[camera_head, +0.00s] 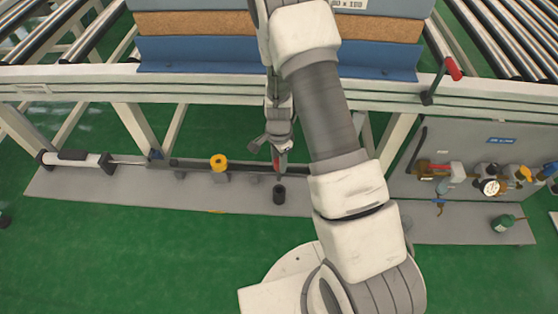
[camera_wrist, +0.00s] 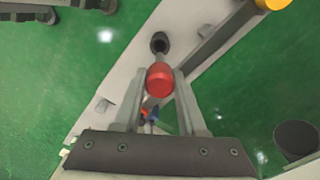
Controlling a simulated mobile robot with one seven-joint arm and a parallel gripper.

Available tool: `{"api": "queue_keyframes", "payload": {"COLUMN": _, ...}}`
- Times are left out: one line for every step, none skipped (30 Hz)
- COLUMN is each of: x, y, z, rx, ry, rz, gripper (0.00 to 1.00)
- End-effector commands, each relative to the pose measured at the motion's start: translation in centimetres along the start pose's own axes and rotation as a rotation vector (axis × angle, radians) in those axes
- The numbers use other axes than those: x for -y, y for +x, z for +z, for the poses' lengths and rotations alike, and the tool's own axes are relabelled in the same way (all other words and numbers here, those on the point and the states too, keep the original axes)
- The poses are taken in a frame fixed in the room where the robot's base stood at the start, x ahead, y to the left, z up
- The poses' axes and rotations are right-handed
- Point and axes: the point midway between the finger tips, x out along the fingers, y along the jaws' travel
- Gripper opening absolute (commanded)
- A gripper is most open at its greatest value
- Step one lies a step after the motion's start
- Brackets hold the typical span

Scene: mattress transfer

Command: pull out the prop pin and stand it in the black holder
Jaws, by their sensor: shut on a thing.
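The prop pin shows as a rounded red head (camera_wrist: 160,79) between my fingers in the wrist view. In the head view its red part (camera_head: 276,161) shows just below my gripper (camera_head: 273,143). My gripper is shut on the pin; its two fingers also show in the wrist view (camera_wrist: 158,100). The black holder (camera_head: 279,194) stands upright on the grey base plate, nearer to me than the gripper and apart from it. A dark round opening (camera_wrist: 160,43) just beyond the red head in the wrist view appears to be this holder. The pin's lower end is hidden.
A dark bar with a yellow knob (camera_head: 219,162) runs along the grey plate (camera_head: 120,197). Stacked mattresses (camera_head: 200,52) lie behind on the conveyor. A panel with valves and a gauge (camera_head: 490,187) stands right. Green floor is clear at left front.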

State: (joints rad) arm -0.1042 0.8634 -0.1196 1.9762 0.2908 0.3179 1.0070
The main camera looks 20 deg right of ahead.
Motion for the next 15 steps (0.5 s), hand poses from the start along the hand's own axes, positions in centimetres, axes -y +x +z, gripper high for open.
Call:
{"api": "queue_keyframes", "payload": {"x": 0.0, "y": 0.5, "z": 0.0, "rx": 0.000, "ry": 0.000, "rz": 0.000, "gripper": 0.00}}
{"api": "queue_keyframes", "payload": {"x": 0.0, "y": 0.6, "z": 0.0, "rx": 0.000, "ry": 0.000, "rz": 0.000, "gripper": 0.00}}
{"api": "queue_keyframes", "payload": {"x": 0.0, "y": 0.9, "z": 0.0, "rx": 0.000, "ry": 0.000, "rz": 0.000, "gripper": 0.00}}
{"api": "queue_keyframes", "payload": {"x": 0.0, "y": 1.2, "z": 0.0, "rx": 0.000, "ry": 0.000, "rz": 0.000, "gripper": 0.00}}
{"api": "queue_keyframes", "payload": {"x": 0.0, "y": 1.4, "z": 0.0, "rx": 0.000, "ry": 0.000, "rz": 0.000, "gripper": 0.00}}
{"api": "queue_keyframes", "payload": {"x": 0.0, "y": 1.8, "z": 0.0, "rx": 0.000, "ry": 0.000, "rz": 0.000, "gripper": 0.00}}
{"api": "queue_keyframes", "payload": {"x": 0.0, "y": 2.1, "z": 0.0, "rx": 0.000, "ry": 0.000, "rz": 0.000, "gripper": 0.00}}
{"api": "queue_keyframes", "payload": {"x": 0.0, "y": 2.4, "z": 0.0, "rx": 0.000, "ry": 0.000, "rz": 0.000, "gripper": 0.00}}
{"api": "queue_keyframes", "payload": {"x": 0.0, "y": 2.8, "z": 0.0, "rx": 0.000, "ry": -0.001, "rz": 0.000, "gripper": 0.00}}
{"api": "queue_keyframes", "payload": {"x": 0.0, "y": 3.1, "z": 0.0, "rx": 0.000, "ry": -0.001, "rz": 0.000, "gripper": 0.00}}
{"api": "queue_keyframes", "payload": {"x": 0.0, "y": 3.4, "z": 0.0, "rx": 0.000, "ry": -0.001, "rz": 0.000, "gripper": 0.00}}
{"api": "queue_keyframes", "payload": {"x": 0.0, "y": 3.8, "z": 0.0, "rx": 0.000, "ry": -0.001, "rz": 0.000, "gripper": 0.00}}
{"api": "queue_keyframes", "payload": {"x": 0.0, "y": 4.1, "z": 0.0, "rx": 0.000, "ry": -0.001, "rz": 0.000, "gripper": 0.00}}
{"api": "queue_keyframes", "payload": {"x": 0.0, "y": 4.3, "z": 0.0, "rx": 0.000, "ry": -0.001, "rz": 0.000, "gripper": 0.00}}
{"api": "queue_keyframes", "payload": {"x": 0.0, "y": 4.7, "z": 0.0, "rx": 0.000, "ry": -0.001, "rz": 0.000, "gripper": 0.00}}
